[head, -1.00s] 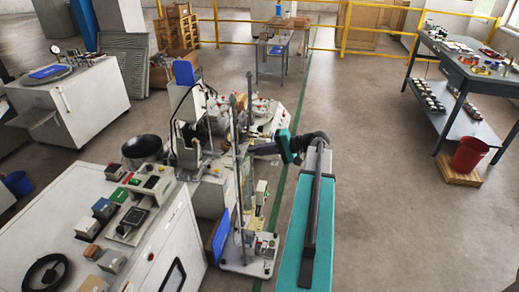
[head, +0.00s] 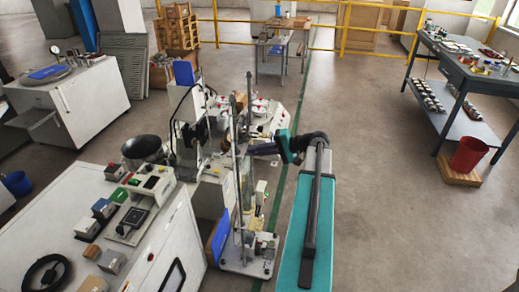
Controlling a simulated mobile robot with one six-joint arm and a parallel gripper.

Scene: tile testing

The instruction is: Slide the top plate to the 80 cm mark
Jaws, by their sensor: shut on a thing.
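A stand with two thin upright rods (head: 249,105) rises from a pale base plate (head: 238,266) in front of the white machine. My arm reaches left from the teal column to this stand. My gripper (head: 243,146) is at the upper half of the rods, shut, seemingly on the top plate. The jaws and the plate are small and partly covered by the rods, so their exact contact cannot be made out. The scale markings on the stand are too small to read.
A white cabinet (head: 60,205) with small boxes and a control pad stands at the lower left. A workbench (head: 455,60) and red bucket (head: 469,154) are at the right. The floor (head: 390,190) between is clear.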

